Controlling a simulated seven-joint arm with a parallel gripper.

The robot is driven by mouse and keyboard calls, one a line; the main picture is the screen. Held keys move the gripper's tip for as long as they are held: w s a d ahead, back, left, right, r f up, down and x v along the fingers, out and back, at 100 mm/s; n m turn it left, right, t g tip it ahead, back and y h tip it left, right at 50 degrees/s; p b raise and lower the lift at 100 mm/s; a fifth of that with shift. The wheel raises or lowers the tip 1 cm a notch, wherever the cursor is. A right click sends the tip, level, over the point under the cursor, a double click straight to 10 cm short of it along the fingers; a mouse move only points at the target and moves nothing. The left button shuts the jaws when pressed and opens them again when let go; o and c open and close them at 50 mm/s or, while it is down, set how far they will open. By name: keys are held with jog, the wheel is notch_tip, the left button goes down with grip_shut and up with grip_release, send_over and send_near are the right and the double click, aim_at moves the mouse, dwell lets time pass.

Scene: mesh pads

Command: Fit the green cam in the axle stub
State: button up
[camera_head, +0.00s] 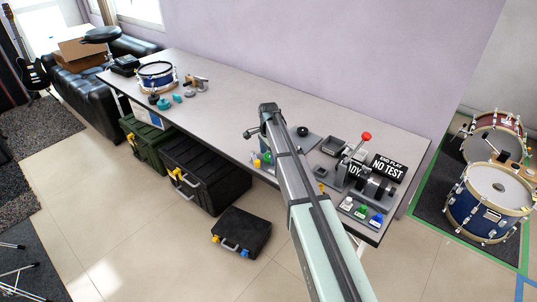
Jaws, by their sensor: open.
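A small green piece (361,211), which looks like the green cam, sits at the front right of the bench between a white piece (346,204) and a blue piece (376,220). A dark machine (371,186) with a horizontal cylindrical part stands just behind them. The axle stub is too small to tell apart. My arm reaches across the bench from the lower right. My gripper (251,133) seems to be the small dark part at the arm's far end, well left of the green piece. It is open and looks empty, but its fingertips are hard to make out.
A lever with a red knob (366,136) and a "NO TEST" sign (389,168) stand by the machine. Small yellow and green items (262,158) lie beside my arm. A snare drum (156,75) stands far left.

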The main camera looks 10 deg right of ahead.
notch_tip(320, 180, up, 13)
jog(key=s+a+f+n+g, duration=0.1)
jog(key=s+a+f+n, duration=0.3)
jog(key=s+f, duration=0.45)
jog(key=s+a+f+n+g, duration=0.1)
jog(key=s+a+f+n, duration=0.25)
jog(key=s+f, duration=0.5)
jog(key=s+d+f+n+g, duration=0.1)
jog(key=s+d+f, duration=0.4)
jog(key=s+f, duration=0.5)
jog(key=s+d+f+n+g, duration=0.15)
jog(key=s+d+f, duration=0.25)
jog(key=s+f, duration=0.55)
jog(key=s+d+f+n, duration=0.1)
jog(key=s+d+f, duration=0.1)
jog(key=s, duration=0.6)
jog(key=s+d+f+n+g, duration=0.1)
jog(key=s+d+f, duration=0.1)
jog(key=s+f, duration=0.3)
jog(key=s+d+f+n+g, duration=0.1)
jog(key=s+d+f, duration=0.1)
jog(key=s, duration=1)
jog(key=shift+d+f+n, duration=0.2)
jog(key=shift+f+n, duration=0.1)
jog(key=shift+f, duration=0.6)
